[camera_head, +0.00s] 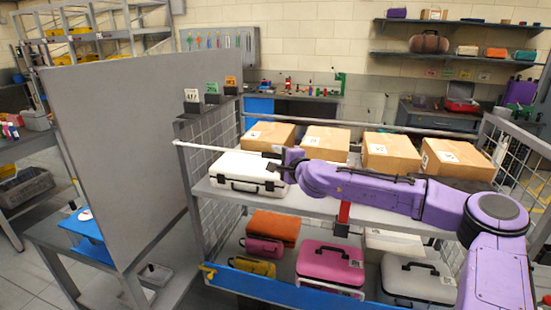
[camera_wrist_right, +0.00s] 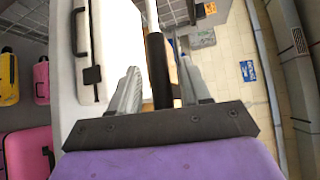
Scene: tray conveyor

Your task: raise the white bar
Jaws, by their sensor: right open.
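The white bar (camera_head: 215,149) runs from the left post of the cage cart, across the front above the upper shelf, to my right gripper (camera_head: 273,157). In the right wrist view the white bar (camera_wrist_right: 151,18) has a black sleeve (camera_wrist_right: 159,72). My right gripper (camera_wrist_right: 160,85) is open, with one finger on each side of this sleeve. I cannot tell whether the fingers touch it. My right forearm hides whatever lies behind it along the shelf front. My left gripper is not in view.
A white case (camera_head: 245,170) lies on the upper shelf just below the bar. Several cardboard boxes (camera_head: 325,142) stand behind. The lower shelf holds a pink case (camera_head: 330,265), a grey case (camera_head: 415,280) and smaller bags. A grey panel (camera_head: 120,160) stands at left.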

